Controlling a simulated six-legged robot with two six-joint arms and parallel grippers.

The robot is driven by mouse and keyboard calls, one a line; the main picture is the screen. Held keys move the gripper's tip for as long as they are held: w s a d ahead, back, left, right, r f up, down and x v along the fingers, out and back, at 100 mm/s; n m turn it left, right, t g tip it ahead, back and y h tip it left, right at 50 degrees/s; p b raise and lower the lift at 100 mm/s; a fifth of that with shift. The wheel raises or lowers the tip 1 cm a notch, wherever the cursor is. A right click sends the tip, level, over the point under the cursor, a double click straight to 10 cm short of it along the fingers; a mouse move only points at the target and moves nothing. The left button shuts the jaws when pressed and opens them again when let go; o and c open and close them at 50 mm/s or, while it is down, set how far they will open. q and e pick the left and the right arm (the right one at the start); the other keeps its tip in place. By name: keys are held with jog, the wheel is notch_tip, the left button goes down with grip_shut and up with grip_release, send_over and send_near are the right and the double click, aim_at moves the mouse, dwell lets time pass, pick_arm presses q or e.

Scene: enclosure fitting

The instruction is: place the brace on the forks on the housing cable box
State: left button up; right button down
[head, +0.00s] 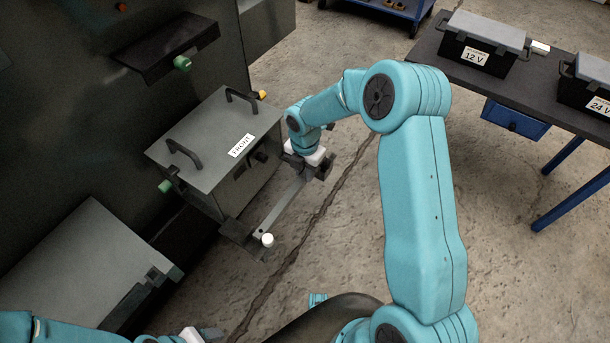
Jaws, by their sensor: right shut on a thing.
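The housing cable box (208,125) is a grey box with two black handles on top and a FRONT label, set against the dark machine. The brace (283,206) is a long flat grey bar running along the box's front, slanting down to the left. My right gripper (318,166) is shut on the brace at its upper right end. The brace's lower end meets or overlaps a dark flat fork end (240,240) beside a white knob (267,240); I cannot tell whether they touch. The other fork is hidden. My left gripper (206,335) shows only partly at the bottom edge.
A dark bench (556,88) at the right bears a 12 V case (484,42) and a 24 V case (592,82). Green knobs (182,63) stick out of the machine. The concrete floor in front is clear.

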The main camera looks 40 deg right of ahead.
notch_tip(320, 180, down, 2)
jog(key=shift+w+f, duration=0.1)
jog(key=shift+f, duration=0.05)
jog(key=c, duration=0.9)
grip_release()
notch_tip(320, 180, up, 12)
jog(key=shift+r+p, duration=0.15)
jog(key=shift+p, duration=1.1)
